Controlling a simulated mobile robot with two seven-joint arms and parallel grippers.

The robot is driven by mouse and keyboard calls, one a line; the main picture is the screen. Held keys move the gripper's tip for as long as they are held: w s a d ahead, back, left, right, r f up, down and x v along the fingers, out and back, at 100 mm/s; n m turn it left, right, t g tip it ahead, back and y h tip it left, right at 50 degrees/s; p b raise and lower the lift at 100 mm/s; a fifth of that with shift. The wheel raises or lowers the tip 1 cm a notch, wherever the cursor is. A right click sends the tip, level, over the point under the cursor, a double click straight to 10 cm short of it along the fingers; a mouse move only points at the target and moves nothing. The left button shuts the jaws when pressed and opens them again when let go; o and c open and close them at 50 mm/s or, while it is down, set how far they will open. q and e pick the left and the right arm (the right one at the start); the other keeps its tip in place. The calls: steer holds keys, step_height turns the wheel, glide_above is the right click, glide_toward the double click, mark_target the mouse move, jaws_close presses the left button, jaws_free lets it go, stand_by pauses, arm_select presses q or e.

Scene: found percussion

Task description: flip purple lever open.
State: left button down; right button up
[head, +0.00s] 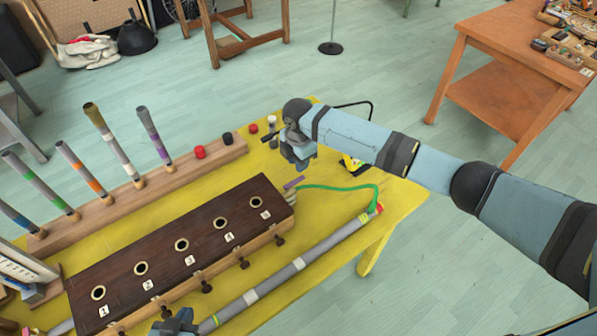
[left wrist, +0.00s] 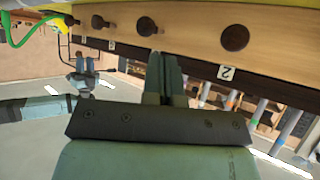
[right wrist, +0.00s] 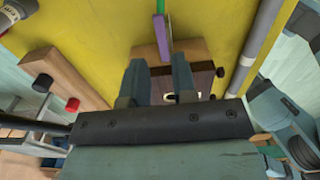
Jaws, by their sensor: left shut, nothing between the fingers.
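The purple lever (head: 293,183) is a short flat bar at the right end of a dark wooden box (head: 215,211). A green hose (head: 340,188) runs close by it. In the right wrist view the purple lever (right wrist: 161,38) lies just beyond my fingertips, roughly in line with the gap between them. My right gripper (head: 297,164) is over the table near that end, its fingers apart and empty. My left gripper (head: 176,324) is at the bottom edge of the head view, in front of the box. In the left wrist view its fingers (left wrist: 163,60) are together, near the box's knobbed side.
The yellow table (head: 405,200) carries a long grey tube (head: 300,262) in front of the box. Behind it, a wooden rack (head: 115,205) holds several upright tubes, with red and black caps at its right end. A wooden side table (head: 520,75) stands at the right.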

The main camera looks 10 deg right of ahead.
arm_select(q)
steer(key=shift+f, duration=0.3)
arm_select(e)
step_height(320, 180, up, 7)
steer(key=shift+r, duration=0.15)
steer(key=shift+s, duration=0.1)
